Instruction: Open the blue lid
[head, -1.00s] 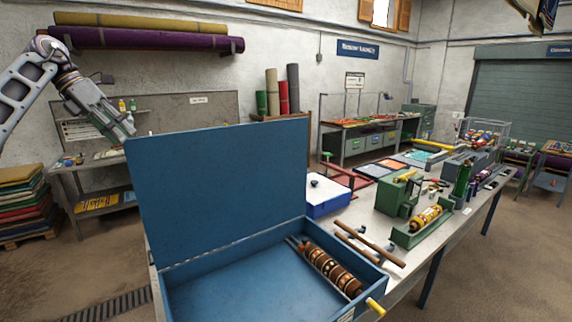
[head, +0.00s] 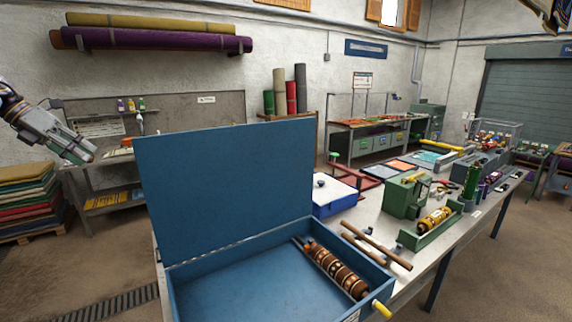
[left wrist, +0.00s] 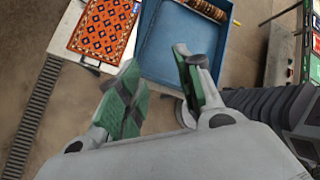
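The blue lid (head: 225,185) stands upright, raised at the back of an open blue box (head: 215,290) on the table. A brown patterned roller (head: 335,270) lies inside the box at its right. My left gripper (head: 85,155) is left of the lid's upper left corner, apart from it. In the left wrist view its two green-padded fingers (left wrist: 155,62) are spread with nothing between them. The blue box (left wrist: 180,45) and part of the roller (left wrist: 204,9) show beyond the fingers. My right gripper is in neither view.
A small blue-and-white box (head: 333,196), wooden rods (head: 378,250) and a green device (head: 405,196) stand right of the blue box. An orange patterned rug (left wrist: 103,27) shows left in the wrist view. Stacked rugs (head: 27,203) lie on the floor at left.

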